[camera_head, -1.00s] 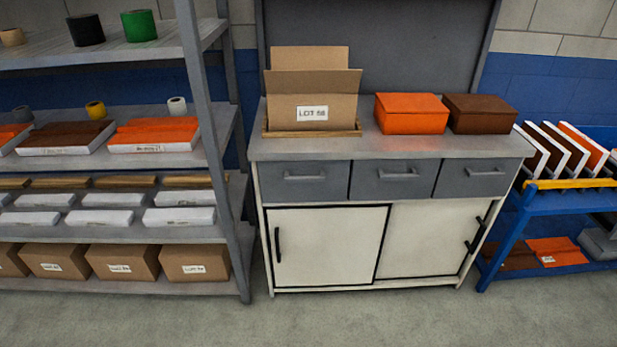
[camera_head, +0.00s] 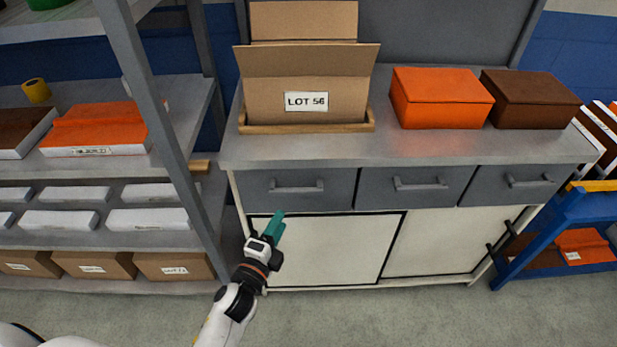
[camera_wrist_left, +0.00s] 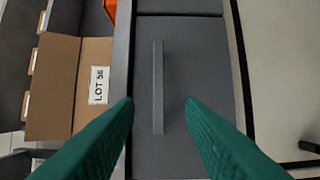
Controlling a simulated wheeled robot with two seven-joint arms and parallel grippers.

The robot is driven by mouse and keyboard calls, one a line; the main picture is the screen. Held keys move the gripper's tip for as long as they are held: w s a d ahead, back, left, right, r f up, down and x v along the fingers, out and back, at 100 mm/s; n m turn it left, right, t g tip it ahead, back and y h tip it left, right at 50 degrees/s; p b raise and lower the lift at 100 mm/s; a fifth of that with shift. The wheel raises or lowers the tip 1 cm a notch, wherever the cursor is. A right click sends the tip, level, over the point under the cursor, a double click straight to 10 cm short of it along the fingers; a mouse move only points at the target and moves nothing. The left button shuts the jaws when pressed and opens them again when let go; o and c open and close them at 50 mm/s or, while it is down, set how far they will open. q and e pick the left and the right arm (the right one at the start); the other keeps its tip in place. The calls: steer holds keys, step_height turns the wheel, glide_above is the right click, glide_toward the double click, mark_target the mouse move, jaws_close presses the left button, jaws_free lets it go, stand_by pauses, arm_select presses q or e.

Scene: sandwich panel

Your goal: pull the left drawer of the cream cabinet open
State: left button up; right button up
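The cream cabinet (camera_head: 320,255) has a grey top and a row of three grey drawers. The left drawer (camera_head: 335,198) is closed, with a grey bar handle (camera_head: 297,188). My left gripper (camera_head: 277,226) has teal fingers and is just below and left of that handle in the head view. In the left wrist view the fingers (camera_wrist_left: 159,104) are spread open, and the drawer handle (camera_wrist_left: 158,75) shows between and ahead of them, with nothing gripped. Whether the fingers reach the handle's depth is unclear. My right gripper is not in view.
An open cardboard box (camera_head: 310,95) labelled LOT 56 sits in a wooden tray on the cabinet top. An orange box (camera_head: 440,98) and a brown box (camera_head: 530,100) stand beside it. A grey shelf rack (camera_head: 150,80) is close at left; a blue cart (camera_head: 540,235) is at right.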

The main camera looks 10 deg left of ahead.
mark_target(295, 194)
arm_select(q)
steer(key=w, duration=0.3)
steer(key=w+d, duration=0.1)
steer(key=w, duration=0.3)
steer(key=w+p, duration=0.1)
steer(key=w, duration=0.3)
steer(key=shift+w+d, duration=0.1)
steer(key=shift+d, duration=0.05)
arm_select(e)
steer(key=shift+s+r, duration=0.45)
arm_select(q)
steer(key=shift+r, duration=0.1)
jaws_close()
